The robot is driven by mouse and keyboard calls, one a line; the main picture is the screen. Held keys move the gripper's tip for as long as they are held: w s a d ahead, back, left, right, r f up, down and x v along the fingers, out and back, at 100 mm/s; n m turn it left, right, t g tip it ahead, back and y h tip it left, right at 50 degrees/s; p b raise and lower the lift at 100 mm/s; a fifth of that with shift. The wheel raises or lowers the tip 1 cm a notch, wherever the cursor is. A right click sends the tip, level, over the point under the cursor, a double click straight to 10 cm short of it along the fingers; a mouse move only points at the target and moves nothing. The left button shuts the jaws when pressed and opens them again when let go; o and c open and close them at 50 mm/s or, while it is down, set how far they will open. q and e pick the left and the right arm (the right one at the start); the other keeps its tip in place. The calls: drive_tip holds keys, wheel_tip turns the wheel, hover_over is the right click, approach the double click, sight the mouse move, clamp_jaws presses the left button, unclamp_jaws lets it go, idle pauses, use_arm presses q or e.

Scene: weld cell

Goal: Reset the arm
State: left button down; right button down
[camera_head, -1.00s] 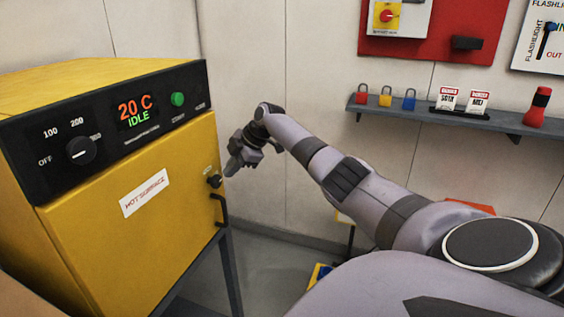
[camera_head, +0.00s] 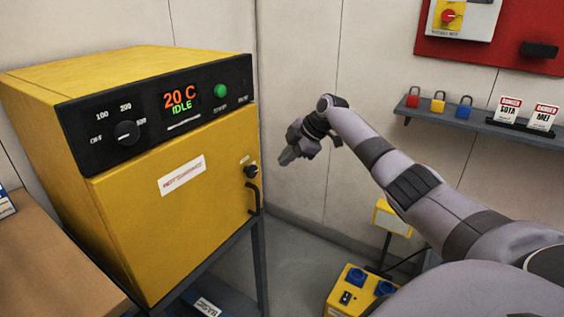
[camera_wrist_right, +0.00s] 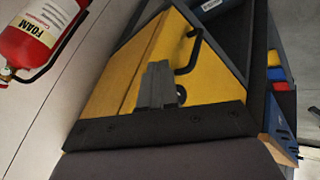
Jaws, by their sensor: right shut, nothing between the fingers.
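My right arm (camera_head: 410,185) reaches in from the lower right of the head view. Its right gripper (camera_head: 286,158) is shut and empty, held in the air to the right of the yellow oven's door. In the right wrist view the shut fingers (camera_wrist_right: 157,85) show in front of the yellow oven (camera_wrist_right: 150,55). My left gripper is in neither view.
The yellow oven (camera_head: 175,230) stands on a dark stand at left, its display reading 20 C IDLE. A wooden bench (camera_head: 60,255) is at lower left. A shelf with padlocks (camera_head: 438,101) and signs is on the right wall. A yellow box (camera_head: 345,296) sits low on the floor.

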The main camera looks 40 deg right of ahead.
drive_tip(key=s+d+r, duration=0.2)
drive_tip(key=d+r, duration=0.1)
drive_tip(key=r, duration=0.2)
drive_tip(key=shift+s+d+r, duration=0.25)
drive_tip(key=shift+r, duration=0.15)
drive_tip(key=shift+f, duration=0.1)
drive_tip(key=s+a+f+m+h, duration=0.1)
drive_tip(key=s+a+f, duration=0.1)
drive_tip(key=a+f, duration=0.55)
drive_tip(key=s+a+f+m+p, duration=0.15)
drive_tip(key=a+f, duration=0.25)
drive_tip(key=f, duration=0.6)
drive_tip(key=s+a+f+m+h, duration=0.1)
drive_tip(key=s+a+f, duration=0.1)
drive_tip(key=a+f, duration=0.55)
drive_tip(key=s+a+f+m+t, duration=0.25)
drive_tip(key=s+a+f, duration=0.35)
drive_tip(key=s+a, duration=0.3)
drive_tip(key=s+a+r+m+t, duration=0.1)
drive_tip(key=s+a+m, duration=0.1)
drive_tip(key=s, duration=0.4)
drive_tip(key=s+a+r+m+y+p, duration=0.1)
drive_tip(key=s+a+r+m, duration=0.1)
drive_tip(key=s, duration=0.5)
drive_tip(key=shift+s+a+m+t, duration=0.25)
drive_tip(key=shift+a+m+t, duration=0.1)
drive_tip(key=shift+a+m, duration=0.45)
drive_tip(key=shift+d, duration=0.1)
